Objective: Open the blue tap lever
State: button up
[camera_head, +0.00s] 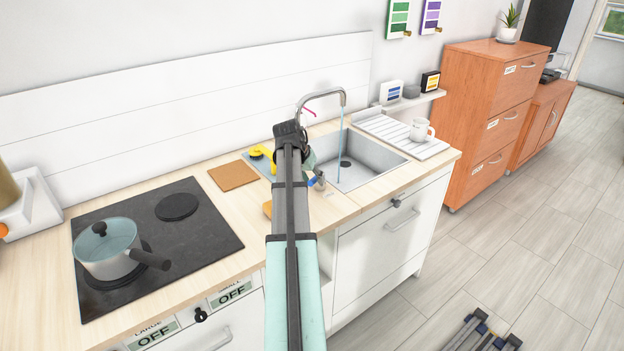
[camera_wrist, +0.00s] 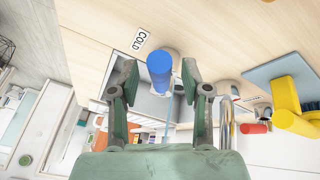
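The blue tap lever (camera_wrist: 159,68) shows in the wrist view beside a label reading COLD (camera_wrist: 139,40). My gripper (camera_wrist: 159,76) is open, with one finger on each side of the lever; whether either touches it I cannot tell. In the head view the blue lever (camera_head: 312,181) is a small patch at the sink's near edge, beside my gripper (camera_head: 318,178) and partly hidden by it. The curved metal tap (camera_head: 320,93) stands behind the sink (camera_head: 376,156), and a thin blue stream (camera_head: 340,140) runs down from its spout.
A yellow object (camera_head: 259,151) lies left of the sink. A cork-coloured board (camera_head: 233,175) and a hob (camera_head: 200,230) with a pot (camera_head: 107,248) are further left. A white mug (camera_head: 420,129) stands on the drainer (camera_head: 385,128). A red piece (camera_wrist: 254,128) shows in the wrist view.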

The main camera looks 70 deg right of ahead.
jog(key=shift+r, duration=0.1)
jog(key=v, duration=1.1)
jog(key=shift+a+r, duration=0.15)
jog(key=shift+r, duration=0.2)
